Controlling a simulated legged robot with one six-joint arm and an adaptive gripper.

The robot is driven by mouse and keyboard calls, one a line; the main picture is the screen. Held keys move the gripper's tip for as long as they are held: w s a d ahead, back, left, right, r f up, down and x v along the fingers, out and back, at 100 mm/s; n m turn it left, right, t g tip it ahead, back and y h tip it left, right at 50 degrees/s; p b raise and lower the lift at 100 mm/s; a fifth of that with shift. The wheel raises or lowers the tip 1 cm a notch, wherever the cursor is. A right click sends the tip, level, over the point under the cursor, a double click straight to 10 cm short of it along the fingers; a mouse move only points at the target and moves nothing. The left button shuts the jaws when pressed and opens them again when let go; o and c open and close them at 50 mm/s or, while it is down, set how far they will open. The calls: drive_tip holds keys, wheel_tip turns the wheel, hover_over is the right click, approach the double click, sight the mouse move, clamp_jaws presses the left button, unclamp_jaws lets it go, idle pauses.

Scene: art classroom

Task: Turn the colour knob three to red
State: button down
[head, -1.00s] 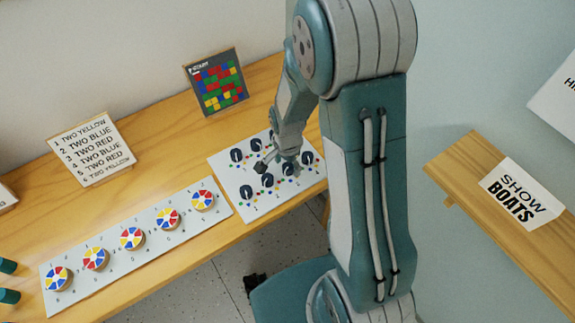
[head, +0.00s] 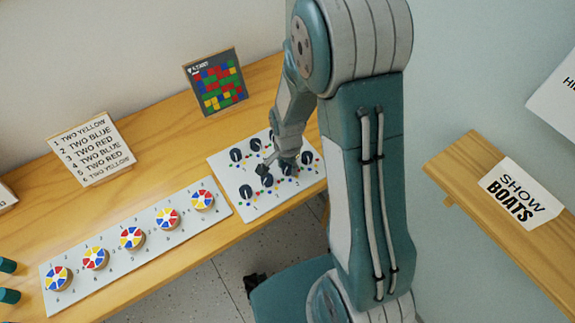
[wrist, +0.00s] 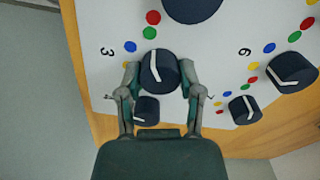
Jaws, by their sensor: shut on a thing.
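My gripper (wrist: 160,88) is shut on a dark round knob (wrist: 158,72) with a white pointer line, one finger on each side. The printed number 3 (wrist: 107,51) lies to the left of this knob in the wrist view. Red (wrist: 153,17), green (wrist: 149,33), blue (wrist: 130,46) and yellow (wrist: 127,65) dots lie above and left of it. In the head view, my gripper (head: 286,160) is down at the white knob panel (head: 225,167), and my arm hides part of the panel. I cannot tell which dot the pointer faces.
Other dark knobs stand close by, one just below the held knob (wrist: 146,109) and others to the right (wrist: 243,109). A strip of coloured wheels (head: 96,259), a text card (head: 92,148) and a coloured grid board (head: 215,81) share the wooden table (head: 150,125).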

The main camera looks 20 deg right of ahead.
sight(287, 166)
drive_tip(key=n, duration=0.5)
drive_tip(key=shift+n, duration=0.3)
drive_tip(key=n, duration=1.1)
drive_tip(key=shift+n, duration=0.3)
drive_tip(key=n, duration=0.6)
drive_tip(key=shift+w, duration=0.1)
drive_tip(key=shift+c, duration=1.3)
unclamp_jaws()
wheel_tip(287, 166, up, 12)
